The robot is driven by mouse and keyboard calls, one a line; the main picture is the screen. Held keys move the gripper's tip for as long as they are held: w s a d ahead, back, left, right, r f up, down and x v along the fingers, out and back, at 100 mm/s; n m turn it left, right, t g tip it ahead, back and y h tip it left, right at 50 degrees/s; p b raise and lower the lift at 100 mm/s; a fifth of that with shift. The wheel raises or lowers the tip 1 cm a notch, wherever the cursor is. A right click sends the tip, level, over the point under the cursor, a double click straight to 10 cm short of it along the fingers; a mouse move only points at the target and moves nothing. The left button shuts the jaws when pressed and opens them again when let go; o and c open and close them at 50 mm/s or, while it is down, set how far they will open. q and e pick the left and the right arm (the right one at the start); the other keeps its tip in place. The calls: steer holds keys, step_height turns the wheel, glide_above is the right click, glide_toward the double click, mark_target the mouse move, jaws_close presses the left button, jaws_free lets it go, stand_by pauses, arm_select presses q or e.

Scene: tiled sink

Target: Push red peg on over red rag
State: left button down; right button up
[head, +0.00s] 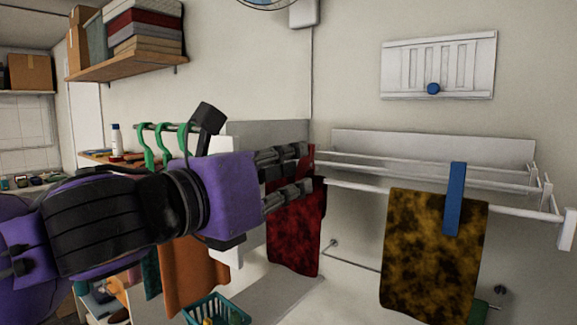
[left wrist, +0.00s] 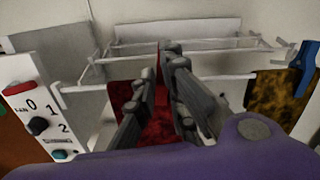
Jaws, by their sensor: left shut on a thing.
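The red rag (head: 297,235) is dark, mottled red and hangs from the front rail of the wall rack, left of the patterned rag. In the left wrist view the rag (left wrist: 163,130) shows behind and between the fingers. My left gripper (head: 300,170) is at the rail over the top of the rag and is shut on the red peg (head: 310,155). In the left wrist view the peg (left wrist: 160,64) is a narrow red strip between the fingertips. The fingers hide most of the peg, so I cannot tell whether it is around the rail. My right gripper is not in view.
A yellow-brown rag (head: 430,265) hangs to the right on the rail (head: 365,189), with a blue peg (head: 454,200) over it. A white control panel (left wrist: 40,115) stands left in the wrist view. Green hangers (head: 165,140) and an orange cloth (head: 192,275) are behind my left arm.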

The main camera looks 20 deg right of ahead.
arm_select(q)
steer(key=shift+f, duration=0.15)
steer(key=c, duration=1.7)
jaws_free()
steer(key=shift+c, duration=0.2)
step_height(320, 180, up, 7)
